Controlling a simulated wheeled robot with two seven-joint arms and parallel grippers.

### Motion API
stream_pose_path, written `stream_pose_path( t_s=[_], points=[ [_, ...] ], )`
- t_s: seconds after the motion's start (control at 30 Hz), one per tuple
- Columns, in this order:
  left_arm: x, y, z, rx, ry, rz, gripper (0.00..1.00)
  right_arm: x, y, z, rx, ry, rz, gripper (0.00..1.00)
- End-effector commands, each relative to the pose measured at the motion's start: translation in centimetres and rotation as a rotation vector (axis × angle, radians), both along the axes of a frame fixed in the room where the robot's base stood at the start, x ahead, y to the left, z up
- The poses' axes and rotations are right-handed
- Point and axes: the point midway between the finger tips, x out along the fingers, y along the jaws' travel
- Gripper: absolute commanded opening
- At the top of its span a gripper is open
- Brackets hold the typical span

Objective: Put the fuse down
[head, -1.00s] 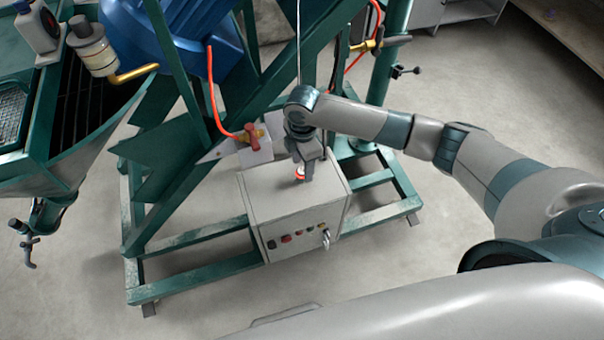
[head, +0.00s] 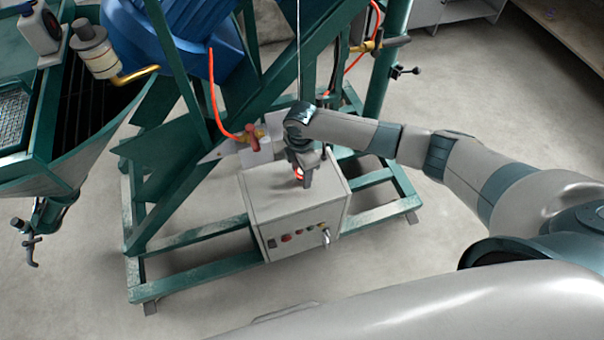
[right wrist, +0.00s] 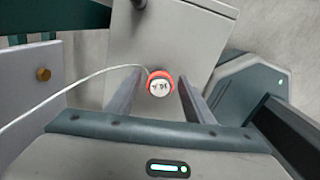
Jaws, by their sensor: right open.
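The fuse (right wrist: 160,84), a small round piece with a red-orange rim and a white marked face, is at the top of the grey control box (head: 270,200). In the head view the fuse (head: 299,173) shows as a small red spot, partly hidden by my right gripper (head: 304,180). My right gripper is open. In the right wrist view its two fingers stand on either side of the fuse, with a gap visible on each side. I cannot tell whether the fuse's underside rests on the box top. My left gripper is not in view.
The box stands on a green frame (head: 200,275) with beams around it. A red-handled valve (head: 252,138) and an orange hose (head: 212,95) are just behind the box. A thin white line crosses the right wrist view near the fuse. Open floor lies right of the frame.

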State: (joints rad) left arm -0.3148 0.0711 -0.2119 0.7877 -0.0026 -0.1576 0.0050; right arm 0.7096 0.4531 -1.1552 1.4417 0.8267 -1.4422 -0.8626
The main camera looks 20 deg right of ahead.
Motion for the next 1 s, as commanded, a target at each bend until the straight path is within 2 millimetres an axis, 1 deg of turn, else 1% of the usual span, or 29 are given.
stream_pose_path(
  t_s=[0.03, 0.2, 0.27, 0.3, 0.53, 0.67, 0.77, 0.93, 1.0],
  points=[
    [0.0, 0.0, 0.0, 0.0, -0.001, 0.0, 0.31, 0.0, 0.0, 0.0, 0.0, 0.0, 0.0, 0.43],
    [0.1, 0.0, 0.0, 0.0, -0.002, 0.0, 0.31, 0.0, 0.0, 0.0, 0.0, 0.0, 0.0, 0.03],
    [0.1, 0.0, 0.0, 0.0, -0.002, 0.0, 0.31, 0.0, 0.0, 0.0, 0.0, 0.0, 0.0, 0.03],
    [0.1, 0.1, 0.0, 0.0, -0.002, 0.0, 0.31, 0.0, 0.0, 0.0, 0.0, 0.0, 0.0, 0.0],
    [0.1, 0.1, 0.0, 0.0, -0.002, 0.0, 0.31, 0.0, 0.0, 0.1, 0.0, 0.0, 0.0, 0.0],
    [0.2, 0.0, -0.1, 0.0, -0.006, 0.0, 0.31, 0.1, 0.0, 0.7, 0.001, -0.001, 0.0, 0.0],
    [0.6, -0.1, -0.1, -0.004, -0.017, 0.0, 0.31, 0.1, 0.0, 1.6, 0.0, -0.003, -0.001, 0.0],
    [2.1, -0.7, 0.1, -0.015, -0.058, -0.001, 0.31, 0.1, 0.0, 4.2, 0.001, -0.003, 0.002, 0.0],
    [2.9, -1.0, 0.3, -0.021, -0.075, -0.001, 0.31, -0.6, -1.4, 4.7, -0.001, 0.0, -0.001, 0.0]
  ],
)
